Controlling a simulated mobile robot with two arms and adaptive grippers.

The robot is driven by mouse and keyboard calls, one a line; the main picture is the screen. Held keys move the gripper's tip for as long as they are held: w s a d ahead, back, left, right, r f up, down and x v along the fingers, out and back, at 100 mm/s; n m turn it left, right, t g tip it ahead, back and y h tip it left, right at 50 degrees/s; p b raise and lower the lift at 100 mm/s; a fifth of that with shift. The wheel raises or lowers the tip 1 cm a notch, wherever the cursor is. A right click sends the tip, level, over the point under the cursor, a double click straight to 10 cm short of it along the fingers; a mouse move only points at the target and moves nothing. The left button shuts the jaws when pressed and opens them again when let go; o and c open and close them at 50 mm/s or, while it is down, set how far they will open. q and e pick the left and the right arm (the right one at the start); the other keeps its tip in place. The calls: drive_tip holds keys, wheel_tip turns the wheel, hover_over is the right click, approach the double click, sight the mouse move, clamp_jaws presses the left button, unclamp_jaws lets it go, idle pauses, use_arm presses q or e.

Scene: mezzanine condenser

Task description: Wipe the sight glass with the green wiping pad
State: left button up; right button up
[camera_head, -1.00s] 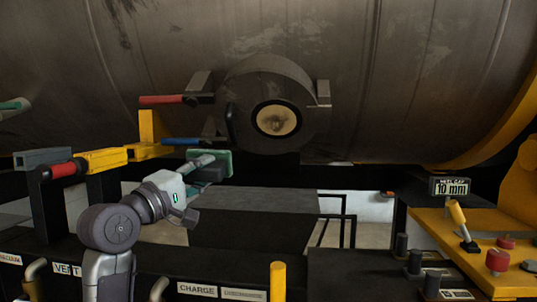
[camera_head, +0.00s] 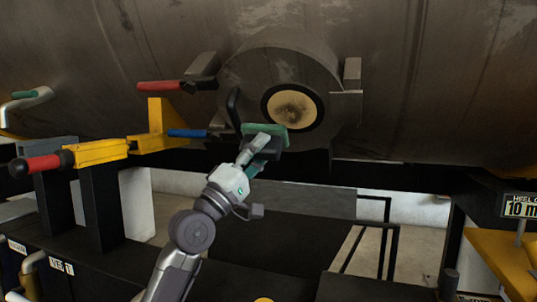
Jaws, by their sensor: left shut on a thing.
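The sight glass (camera_head: 292,108) is a round tan disc with a dark ring and a brownish smudge in its middle. It sits in a round dark housing (camera_head: 325,72) on the big tank. The green wiping pad (camera_head: 283,129) is just below and left of the glass, overlapping the lower left of its ring in the picture. Whether it touches the glass, I cannot tell. My left gripper (camera_head: 262,143) is shut on the pad's dark holder, with the pad facing the tank. My right gripper is not in view.
Left of the housing are a red-handled lever (camera_head: 160,86), a blue-handled lever (camera_head: 188,133) and a yellow bracket (camera_head: 159,118). A black handle (camera_head: 233,108) stands close to the pad. A yellow console (camera_head: 497,262) is at the lower right. A black railing (camera_head: 372,228) stands below the tank.

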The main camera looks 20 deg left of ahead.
sight(268, 133)
use_arm(q)
drive_tip(key=shift+w+d+r, duration=0.15)
drive_tip(key=shift+w+r, duration=0.75)
drive_tip(key=shift+w, duration=0.25)
drive_tip(key=shift+w+r, duration=0.65)
drive_tip(key=shift+w, duration=0.15)
drive_tip(key=shift+r, duration=0.1)
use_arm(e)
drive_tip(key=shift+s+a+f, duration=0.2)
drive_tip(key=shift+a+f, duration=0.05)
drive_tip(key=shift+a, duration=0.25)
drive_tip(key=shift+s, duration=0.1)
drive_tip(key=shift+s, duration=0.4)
use_arm(q)
drive_tip(key=shift+w+r+b, duration=0.5)
drive_tip(key=shift+w+r, duration=0.05)
drive_tip(key=shift+w, duration=0.25)
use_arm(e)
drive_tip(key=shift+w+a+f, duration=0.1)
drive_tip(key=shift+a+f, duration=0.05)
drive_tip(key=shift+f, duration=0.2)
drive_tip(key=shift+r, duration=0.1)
